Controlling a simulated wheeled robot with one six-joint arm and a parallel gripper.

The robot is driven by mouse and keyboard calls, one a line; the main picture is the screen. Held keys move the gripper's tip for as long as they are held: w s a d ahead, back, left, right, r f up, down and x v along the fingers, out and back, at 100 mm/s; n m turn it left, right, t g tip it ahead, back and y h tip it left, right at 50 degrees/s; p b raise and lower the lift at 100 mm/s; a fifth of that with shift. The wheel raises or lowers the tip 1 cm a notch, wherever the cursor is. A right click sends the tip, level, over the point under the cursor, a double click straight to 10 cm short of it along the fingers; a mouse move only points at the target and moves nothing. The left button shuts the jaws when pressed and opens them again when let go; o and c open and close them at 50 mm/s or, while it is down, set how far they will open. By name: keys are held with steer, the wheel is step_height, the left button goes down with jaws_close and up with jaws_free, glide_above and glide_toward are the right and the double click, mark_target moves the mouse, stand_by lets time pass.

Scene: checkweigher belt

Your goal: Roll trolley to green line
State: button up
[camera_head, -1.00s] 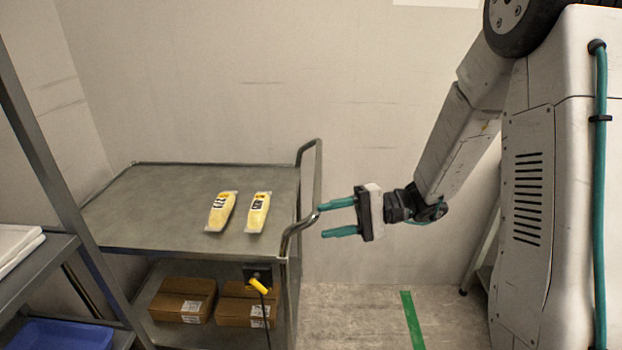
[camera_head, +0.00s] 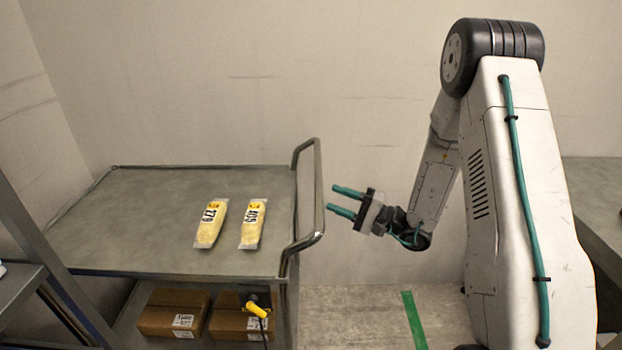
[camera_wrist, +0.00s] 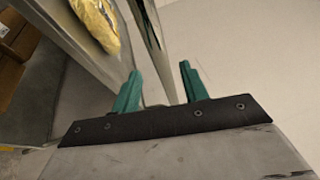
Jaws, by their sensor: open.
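The grey metal trolley (camera_head: 130,215) stands at the left in the head view, with a tubular push handle (camera_head: 318,190) on its right end. Two yellow packs, a left one (camera_head: 211,224) and a right one (camera_head: 252,224), lie on its top. My gripper (camera_head: 338,200) is open and empty, just right of the handle and apart from it. In the wrist view the teal fingers (camera_wrist: 158,88) are spread, with the trolley edge and a yellow pack (camera_wrist: 97,22) beyond. The green line (camera_head: 414,320) is on the floor right of the trolley.
Brown boxes (camera_head: 173,312) sit on the trolley's lower shelf. A yellow plug (camera_head: 256,309) with a black cable hangs at its right front. A metal rack (camera_head: 22,290) stands at the left front, and a grey table (camera_head: 598,200) at the right. Floor around the line is clear.

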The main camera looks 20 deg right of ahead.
steer(key=w+x, duration=0.1)
steer(key=x, duration=0.7)
steer(key=shift+d, duration=0.3)
jaws_close()
